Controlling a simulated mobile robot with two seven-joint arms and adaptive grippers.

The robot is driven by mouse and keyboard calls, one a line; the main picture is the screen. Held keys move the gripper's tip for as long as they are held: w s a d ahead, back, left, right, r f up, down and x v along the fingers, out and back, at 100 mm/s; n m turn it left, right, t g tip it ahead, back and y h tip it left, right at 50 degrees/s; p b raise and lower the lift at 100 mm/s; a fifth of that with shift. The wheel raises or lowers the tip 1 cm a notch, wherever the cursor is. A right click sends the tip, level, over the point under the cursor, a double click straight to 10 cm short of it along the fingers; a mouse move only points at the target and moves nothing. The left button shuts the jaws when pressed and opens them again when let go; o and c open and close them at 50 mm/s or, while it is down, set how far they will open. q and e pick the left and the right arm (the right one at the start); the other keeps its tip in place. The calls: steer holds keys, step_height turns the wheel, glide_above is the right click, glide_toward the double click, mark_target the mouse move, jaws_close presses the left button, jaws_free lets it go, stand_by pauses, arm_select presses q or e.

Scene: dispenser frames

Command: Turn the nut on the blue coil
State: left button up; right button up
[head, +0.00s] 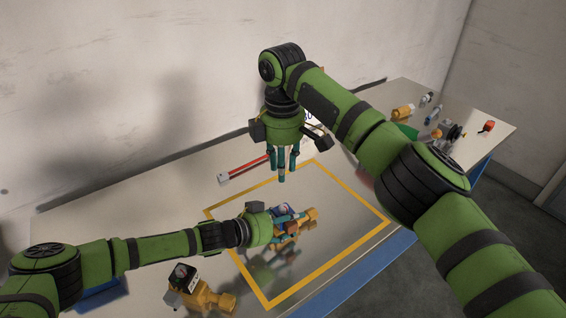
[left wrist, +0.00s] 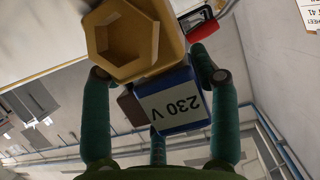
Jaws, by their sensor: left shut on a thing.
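The blue coil (head: 284,209) with a brass-yellow body (head: 309,218) is in my left gripper (head: 288,223), above the framed area of the table. In the left wrist view the coil (left wrist: 182,104) reads "230 V" upside down, and a large hexagonal brass end (left wrist: 122,38) faces the camera. The left fingers close around this assembly. Which part is the coil's nut I cannot tell; a red and black piece (left wrist: 200,22) shows behind the brass. My right gripper (head: 282,172) hangs fingers down, open and empty, above and behind the left one.
A yellow outline (head: 349,187) marks the table's middle. A red-handled tool (head: 243,168) lies at the back. Several fittings, including a brass one (head: 402,112) and a red one (head: 488,126), lie at the right end.

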mark_target(283, 207)
steer(key=n, duration=1)
steer(key=shift+n, duration=0.4)
step_height(283, 207, down, 12)
steer(key=m, duration=1.5)
steer(key=shift+d, duration=0.1)
jaws_close()
